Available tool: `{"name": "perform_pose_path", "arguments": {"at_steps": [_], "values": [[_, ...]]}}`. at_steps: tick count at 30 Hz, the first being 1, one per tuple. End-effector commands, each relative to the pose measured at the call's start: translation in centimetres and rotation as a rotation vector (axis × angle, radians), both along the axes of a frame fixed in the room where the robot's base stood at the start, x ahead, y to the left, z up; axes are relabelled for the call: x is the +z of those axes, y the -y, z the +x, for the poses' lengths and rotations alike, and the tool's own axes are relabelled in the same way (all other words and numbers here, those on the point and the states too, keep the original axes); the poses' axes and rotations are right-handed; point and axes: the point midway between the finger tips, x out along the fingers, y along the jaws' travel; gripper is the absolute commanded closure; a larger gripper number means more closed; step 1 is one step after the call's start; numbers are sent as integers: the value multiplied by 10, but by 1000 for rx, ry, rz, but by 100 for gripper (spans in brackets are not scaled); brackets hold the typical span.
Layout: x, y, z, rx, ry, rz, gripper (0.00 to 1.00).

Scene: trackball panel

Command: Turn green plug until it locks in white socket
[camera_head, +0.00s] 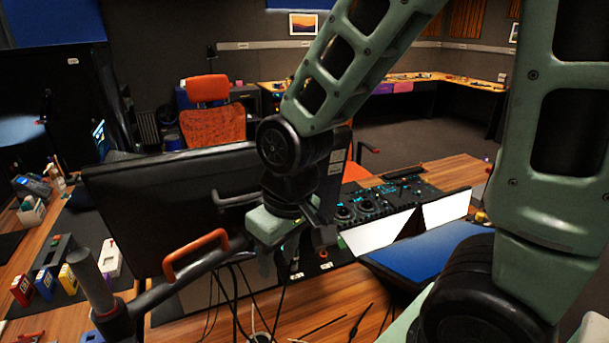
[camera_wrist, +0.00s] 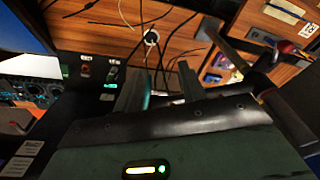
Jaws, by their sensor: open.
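My gripper (camera_head: 284,258) hangs above the desk, behind the dark monitor, and points down. In the wrist view its two grey-green fingers (camera_wrist: 162,80) are apart, with no held object visible between them. A small round white fitting (camera_wrist: 151,38) lies on the wood desk beyond the fingertips, with dark cables around it. It also shows at the bottom edge of the head view (camera_head: 262,338). It may be the white socket, but I cannot tell. I cannot make out a green plug in either view.
The large monitor (camera_head: 160,205) and its arm with an orange handle (camera_head: 195,252) stand left of my gripper. Several loose black cables (camera_head: 240,300) hang and lie below it. A lit control panel (camera_head: 375,205) and white screens (camera_head: 385,230) are to the right.

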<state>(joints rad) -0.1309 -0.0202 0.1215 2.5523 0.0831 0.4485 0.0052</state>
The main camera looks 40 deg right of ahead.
Motion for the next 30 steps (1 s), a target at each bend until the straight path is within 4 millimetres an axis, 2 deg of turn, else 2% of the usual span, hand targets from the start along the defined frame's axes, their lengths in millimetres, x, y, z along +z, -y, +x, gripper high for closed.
{"name": "perform_pose_path", "arguments": {"at_steps": [1,5,8,11,15,21,24,30], "values": [[28,13,8,-63,4,8,59],[49,40,25,-241,9,41,59],[58,64,42,-444,5,84,59],[49,88,61,-717,-10,142,59],[23,113,79,-1040,-29,201,59],[-7,141,96,-1389,-38,247,59],[-15,148,98,-1471,-39,256,59],[-32,149,102,-1499,-38,258,59]]}}
